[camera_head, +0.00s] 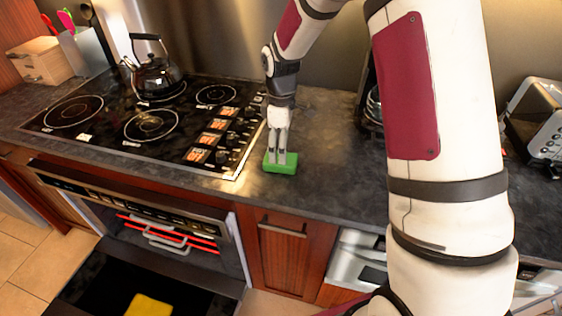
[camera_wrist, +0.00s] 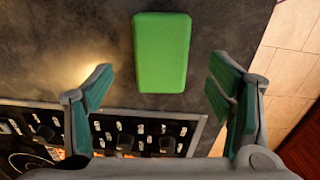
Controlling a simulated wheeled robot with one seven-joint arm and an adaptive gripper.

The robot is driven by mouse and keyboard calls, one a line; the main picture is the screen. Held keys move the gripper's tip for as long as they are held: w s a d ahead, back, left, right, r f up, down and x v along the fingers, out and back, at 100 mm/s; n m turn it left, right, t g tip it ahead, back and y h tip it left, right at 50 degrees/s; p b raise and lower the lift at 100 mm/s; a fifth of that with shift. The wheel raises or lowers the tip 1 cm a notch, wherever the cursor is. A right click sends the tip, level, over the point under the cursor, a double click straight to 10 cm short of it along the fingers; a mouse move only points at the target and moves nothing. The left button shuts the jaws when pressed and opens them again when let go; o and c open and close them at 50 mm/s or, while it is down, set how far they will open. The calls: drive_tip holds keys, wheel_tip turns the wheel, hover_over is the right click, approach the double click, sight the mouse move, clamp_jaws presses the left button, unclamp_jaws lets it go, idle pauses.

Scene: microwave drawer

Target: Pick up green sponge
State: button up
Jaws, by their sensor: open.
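A green sponge (camera_head: 281,167) lies on the dark countertop to the right of the stove. In the wrist view the sponge (camera_wrist: 161,52) is upright in the picture, ahead of and between my two fingers. My gripper (camera_head: 279,155) is over the sponge in the head view, its fingertips close above it. In the wrist view my gripper (camera_wrist: 157,82) is open, with green-padded fingers apart and nothing between them. I cannot tell whether the fingertips touch the sponge.
A stove (camera_head: 152,118) with a kettle (camera_head: 157,78) is left of the sponge. Below, the oven door (camera_head: 85,290) is open, with a yellow sponge (camera_head: 148,305) on it. A toaster (camera_head: 540,120) stands at right. Counter (camera_head: 335,180) right of the sponge is clear.

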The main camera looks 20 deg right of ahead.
sight(290, 167)
drive_tip(key=shift+s+d+f+p, duration=0.15)
drive_tip(key=shift+f+p, duration=0.45)
drive_tip(key=shift+f, duration=2.05)
drive_tip(key=c, duration=0.9)
